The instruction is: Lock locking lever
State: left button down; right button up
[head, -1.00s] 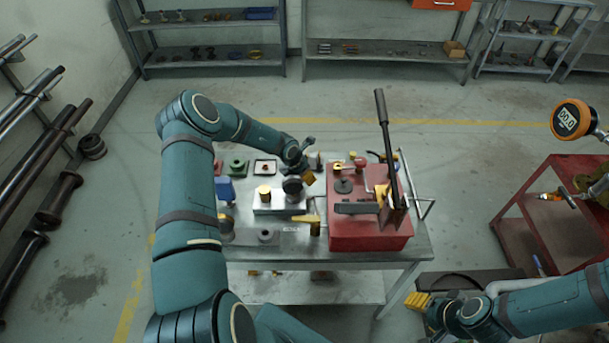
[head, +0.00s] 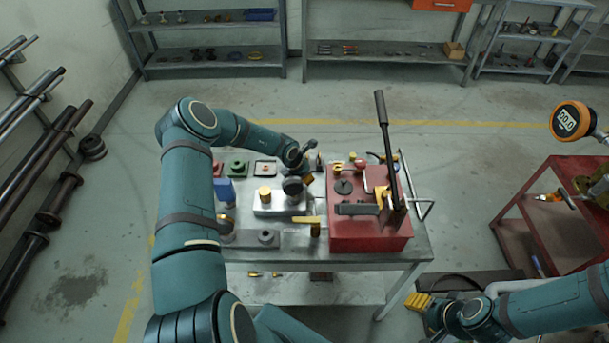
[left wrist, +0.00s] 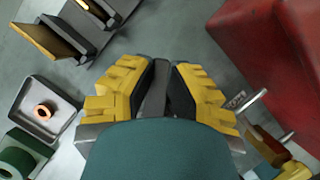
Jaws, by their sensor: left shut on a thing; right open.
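My left gripper (head: 309,179) is over the back middle of the workbench, left of the red box, mostly hidden by its own wrist in the head view. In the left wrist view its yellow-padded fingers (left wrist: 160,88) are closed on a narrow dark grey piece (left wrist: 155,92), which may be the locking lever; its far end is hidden. A yellow-handled lever (head: 307,219) stands at the bench's front middle, apart from both grippers. My right gripper (head: 419,302) is open and empty, low at the right of the bench.
The red box (head: 370,235) with a tall black lever (head: 386,140) fills the bench's right side. A silver block with a yellow knob (head: 265,192) sits left of it. A green part (head: 238,168) and a small tray (head: 265,167) lie behind. A red cart (head: 520,215) stands right.

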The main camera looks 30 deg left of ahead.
pick_arm(q)
jog(key=shift+s+d+f+m+h, duration=0.1)
jog(key=shift+s+d+m+h, duration=0.25)
jog(key=shift+m, duration=0.45)
jog(key=shift+s+d+m+g+h, duration=0.15)
jog(key=shift+d+m+g+h, duration=0.2)
jog(key=shift+m, duration=0.85)
jog(key=c, duration=0.9)
grip_release()
notch_tip(320, 180, up, 10)
